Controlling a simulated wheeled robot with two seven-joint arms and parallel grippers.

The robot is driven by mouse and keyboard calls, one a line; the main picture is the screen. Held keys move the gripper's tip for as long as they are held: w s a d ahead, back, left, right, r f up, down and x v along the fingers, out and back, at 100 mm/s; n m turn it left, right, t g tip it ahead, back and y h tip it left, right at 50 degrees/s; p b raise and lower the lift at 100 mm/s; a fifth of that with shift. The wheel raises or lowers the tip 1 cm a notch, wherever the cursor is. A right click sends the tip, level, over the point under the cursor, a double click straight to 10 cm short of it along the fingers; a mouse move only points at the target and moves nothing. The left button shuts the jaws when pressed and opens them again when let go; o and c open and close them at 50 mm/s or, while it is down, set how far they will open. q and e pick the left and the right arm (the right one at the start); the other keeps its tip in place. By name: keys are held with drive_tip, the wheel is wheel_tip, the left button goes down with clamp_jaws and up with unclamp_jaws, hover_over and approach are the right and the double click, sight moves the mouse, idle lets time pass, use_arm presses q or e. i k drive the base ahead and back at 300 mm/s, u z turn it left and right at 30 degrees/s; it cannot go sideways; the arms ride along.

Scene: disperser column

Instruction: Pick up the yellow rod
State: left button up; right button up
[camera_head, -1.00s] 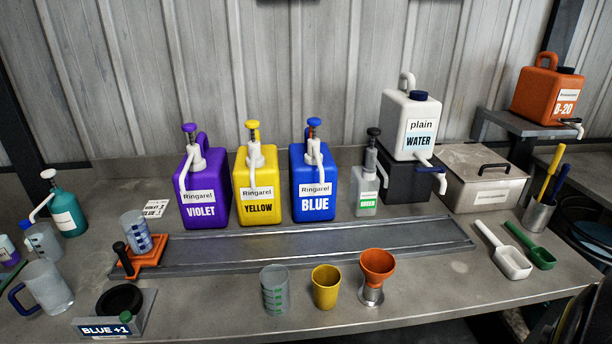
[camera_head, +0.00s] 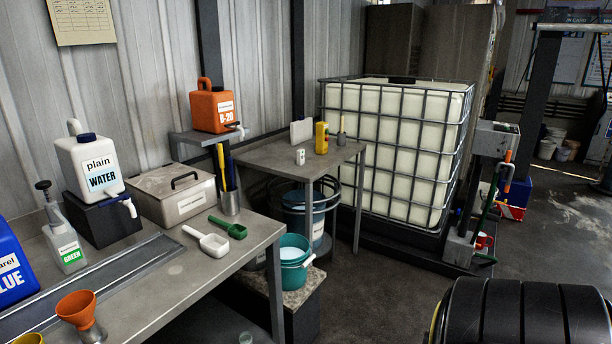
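The yellow rod (camera_head: 221,166) stands upright in a metal cup (camera_head: 230,203) near the right end of the grey bench (camera_head: 150,270). A dark blue rod (camera_head: 231,171) stands beside it in the same cup. The lower ends of both rods are hidden inside the cup. Neither of my grippers shows in this view, so nothing of mine is near the rod here.
A lidded metal box (camera_head: 172,196) is left of the cup. A white scoop (camera_head: 206,241) and a green scoop (camera_head: 228,227) lie in front. The orange B-20 jug (camera_head: 211,110) stands on a raised shelf behind. A teal bucket (camera_head: 294,262) is right of the bench.

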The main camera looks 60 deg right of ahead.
sight(220, 147)
drive_tip(key=z, duration=0.9)
drive_tip(key=i, duration=1.1)
drive_tip(key=z, duration=0.6)
